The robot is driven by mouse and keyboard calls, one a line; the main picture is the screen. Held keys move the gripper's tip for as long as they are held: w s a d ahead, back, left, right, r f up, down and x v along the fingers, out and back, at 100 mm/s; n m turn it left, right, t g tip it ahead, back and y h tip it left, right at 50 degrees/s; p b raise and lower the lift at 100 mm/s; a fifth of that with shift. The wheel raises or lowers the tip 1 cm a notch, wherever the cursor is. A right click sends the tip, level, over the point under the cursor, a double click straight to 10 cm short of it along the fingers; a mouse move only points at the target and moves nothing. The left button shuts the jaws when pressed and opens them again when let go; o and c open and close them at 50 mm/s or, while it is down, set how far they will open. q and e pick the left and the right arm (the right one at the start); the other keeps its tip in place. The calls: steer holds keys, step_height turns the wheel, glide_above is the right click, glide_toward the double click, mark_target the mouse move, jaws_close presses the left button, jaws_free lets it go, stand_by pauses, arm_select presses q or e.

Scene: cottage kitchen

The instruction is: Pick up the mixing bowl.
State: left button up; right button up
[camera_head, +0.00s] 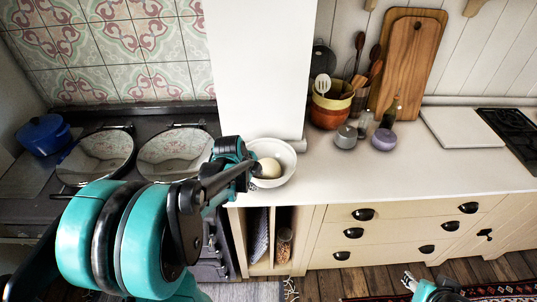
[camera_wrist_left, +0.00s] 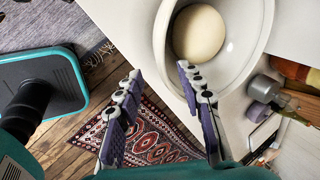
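The mixing bowl (camera_head: 287,158) is white and stands upright at the left end of the pale counter, with a round cream ball of dough or similar inside. It fills the top of the left wrist view (camera_wrist_left: 238,72), partly cut off. My left gripper (camera_head: 246,168) is at the bowl's left side and hides part of it. In the wrist view its two fingers (camera_wrist_left: 158,74) are spread apart with nothing held between them. One finger overlaps the bowl's near wall and the other is outside; contact is unclear. My right gripper (camera_head: 432,288) shows only partly at the bottom.
The counter (camera_head: 410,170) is clear right of the bowl. A white pillar (camera_head: 262,70) rises close behind it. Jars (camera_head: 346,137), a utensil pot (camera_head: 330,108) and cutting boards (camera_head: 408,65) stand further back. The stove with covered burners (camera_head: 175,150) lies left.

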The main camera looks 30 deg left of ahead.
mark_target(255, 183)
arm_select(q)
steer(key=w+a+f+m, duration=0.1)
steer(key=f, duration=0.1)
steer(key=w+a+f, duration=0.1)
steer(key=f, duration=0.1)
steer(key=w+f+m+b, duration=0.1)
steer(key=f, duration=0.2)
steer(key=shift+a+m, duration=0.3)
steer(key=shift+a, duration=0.1)
steer(key=shift+w+f, duration=0.3)
steer(key=shift+f, duration=0.2)
jaws_close()
steer(key=shift+r, duration=0.1)
